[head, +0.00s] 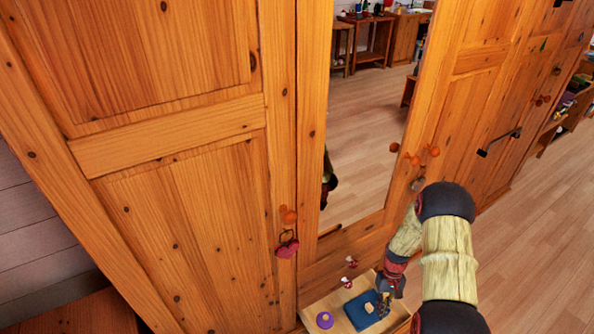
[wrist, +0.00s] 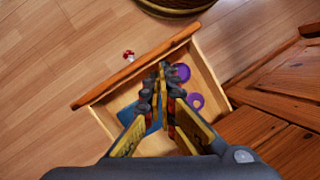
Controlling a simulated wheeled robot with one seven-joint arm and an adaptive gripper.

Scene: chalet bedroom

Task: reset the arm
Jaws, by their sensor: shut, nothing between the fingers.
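My arm comes in from the lower right of the head view, and my gripper (head: 386,296) points down over an open wooden drawer (head: 312,312) at the base of the wardrobe. In the wrist view my gripper (wrist: 163,80) is shut with nothing between its fingers. The drawer (wrist: 207,70) lies behind and below the fingers there. My fingers hide part of its inside, and I cannot tell how far above the drawer floor they are.
The drawer holds a blue item (head: 359,313) and a purple one (head: 325,320); the wrist view shows two purple items (wrist: 195,101). The tall wooden wardrobe (head: 190,210) with a mirror (head: 365,130) stands close. A round dark-rimmed thing (wrist: 175,8) is beyond. Open floor (head: 540,235) lies right.

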